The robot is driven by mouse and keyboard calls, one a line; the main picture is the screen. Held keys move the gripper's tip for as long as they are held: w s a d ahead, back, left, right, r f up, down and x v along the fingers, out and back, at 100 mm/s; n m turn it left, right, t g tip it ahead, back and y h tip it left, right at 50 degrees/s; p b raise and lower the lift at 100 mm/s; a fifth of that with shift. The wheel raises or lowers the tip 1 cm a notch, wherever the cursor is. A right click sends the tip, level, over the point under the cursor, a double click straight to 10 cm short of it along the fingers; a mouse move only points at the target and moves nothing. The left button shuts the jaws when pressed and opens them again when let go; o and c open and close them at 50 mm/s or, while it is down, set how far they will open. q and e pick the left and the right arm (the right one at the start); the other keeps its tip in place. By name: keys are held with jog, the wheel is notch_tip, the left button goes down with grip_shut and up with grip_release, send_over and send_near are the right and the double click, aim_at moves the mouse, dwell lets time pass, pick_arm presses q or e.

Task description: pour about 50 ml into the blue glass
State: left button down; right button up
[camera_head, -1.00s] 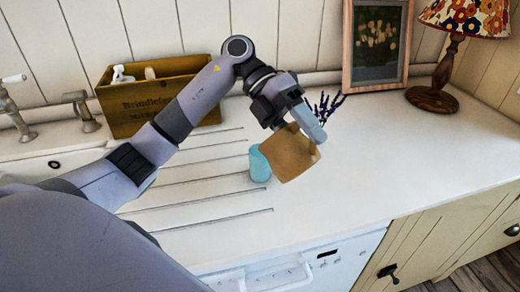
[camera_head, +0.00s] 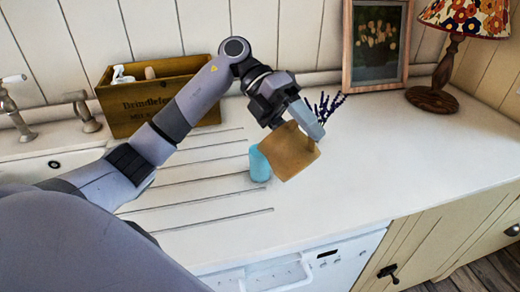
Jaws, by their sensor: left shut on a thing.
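The blue glass (camera_head: 259,164) stands upright on the white worktop, partly hidden behind the held container. My left gripper (camera_head: 304,122) is shut on a tan-brown container (camera_head: 288,153), which is held tilted just above and to the right of the glass. The container's opening and any liquid are not visible. I cannot tell whether the container touches the glass. My right gripper is not in view.
A wooden crate (camera_head: 150,105) with bottles stands at the back left by the sink taps (camera_head: 84,112). A framed picture (camera_head: 376,45) and a lamp (camera_head: 437,90) stand at the back right. The worktop's right side is clear.

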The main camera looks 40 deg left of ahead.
aim_at(309, 148)
pick_arm(q)
jog(key=shift+a+r+h, duration=0.35)
jog(key=shift+r+h, duration=0.1)
jog(key=shift+h, duration=0.05)
dwell(0.8)
jog(key=d+f+y, duration=0.2)
jog(key=y, duration=0.1)
jog(key=shift+s+f+p, duration=0.1)
jog(key=shift+f+p, duration=0.15)
jog(key=shift+p, duration=0.05)
jog(key=shift+s+d+f+t+y+p, duration=0.15)
jog(key=shift+d+f+t+y+p, duration=0.3)
jog(key=shift+d+f+y, duration=0.5)
jog(key=shift+s+d+f+y+p, duration=0.2)
jog(key=shift+d+f+y+p, duration=0.1)
jog(key=shift+d+f+y, duration=0.85)
jog(key=shift+a, duration=0.1)
dwell(0.3)
jog(key=d+f+y, duration=0.2)
jog(key=d+f+t+y, duration=0.1)
jog(key=y, duration=0.1)
jog(key=shift+s+d+f, duration=0.2)
jog(key=shift+s+f, duration=0.1)
jog(key=shift+f, duration=0.05)
jog(key=shift+s+d+f+y+b, duration=0.15)
jog(key=shift+d+f+y+b, duration=0.35)
jog(key=shift+f+y, duration=0.25)
